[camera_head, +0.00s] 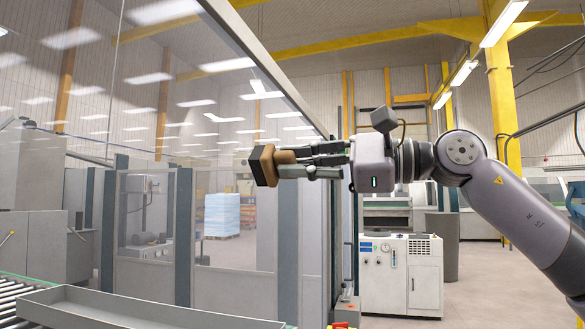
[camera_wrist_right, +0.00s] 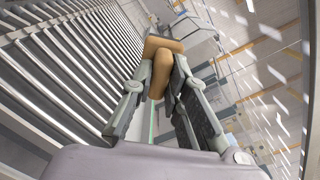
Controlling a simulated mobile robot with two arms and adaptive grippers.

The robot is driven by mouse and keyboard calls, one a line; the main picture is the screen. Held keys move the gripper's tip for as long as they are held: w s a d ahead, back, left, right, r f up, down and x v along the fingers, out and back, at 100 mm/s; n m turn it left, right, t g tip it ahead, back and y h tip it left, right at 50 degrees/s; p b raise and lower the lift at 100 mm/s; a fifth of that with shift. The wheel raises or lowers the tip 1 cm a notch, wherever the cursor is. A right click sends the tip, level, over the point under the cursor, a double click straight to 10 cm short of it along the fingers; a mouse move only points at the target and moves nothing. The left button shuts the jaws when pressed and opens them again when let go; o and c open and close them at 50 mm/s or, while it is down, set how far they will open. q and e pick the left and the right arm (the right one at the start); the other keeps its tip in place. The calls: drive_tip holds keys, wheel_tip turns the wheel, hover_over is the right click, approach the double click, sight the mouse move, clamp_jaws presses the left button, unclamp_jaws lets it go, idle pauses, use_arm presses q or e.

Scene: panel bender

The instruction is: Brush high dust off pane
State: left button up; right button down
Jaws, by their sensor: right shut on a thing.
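The glass pane (camera_head: 205,85) is a large, see-through, tilted-looking sheet filling the left of the head view, with a dark frame edge and reflected ceiling lights. A brush (camera_head: 264,166) with a wooden handle and a dark brown block sits in front of the pane's right part. My right gripper (camera_head: 296,162) is shut on its handle, with the block pointing left. Whether the brush touches the pane cannot be told. In the right wrist view the tan brush (camera_wrist_right: 162,48) sticks out between the fingers. Dust cannot be made out. My left gripper is not in view.
A roller conveyor (camera_head: 18,292) with a grey tray (camera_head: 130,312) lies below at the left. Grey posts (camera_head: 183,235) stand behind the pane. A white cabinet (camera_head: 403,275) stands on the floor behind my arm. A yellow column (camera_head: 502,100) rises at the right.

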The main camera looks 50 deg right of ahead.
drive_tip(key=shift+b+v, duration=0.6)
drive_tip(key=shift+v, duration=1)
